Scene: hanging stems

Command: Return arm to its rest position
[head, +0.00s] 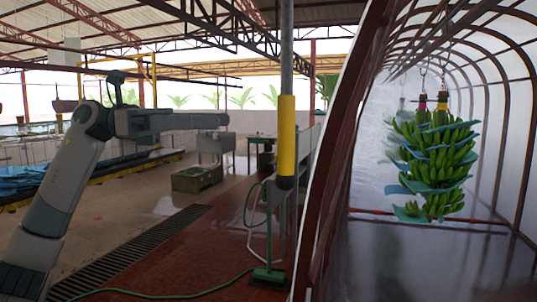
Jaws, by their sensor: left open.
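My left arm rises from the lower left of the head view, bends at the elbow and reaches level to the right. My left gripper (215,121) is at its end, seen from the side, open, with nothing visible in it. The gap between its fingers is hard to make out. It is well to the left of the hanging banana stems (436,160) and apart from them. These green stems hang from hooks inside the arched tunnel, with blue sheets between the hands of fruit. My right gripper is out of view.
A post with a yellow sleeve (287,135) stands between my left gripper and the tunnel (345,130). A green hose (170,296) lies on the floor. A green crate (197,178) stands on the floor beyond. Blue material (30,178) lies at the left.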

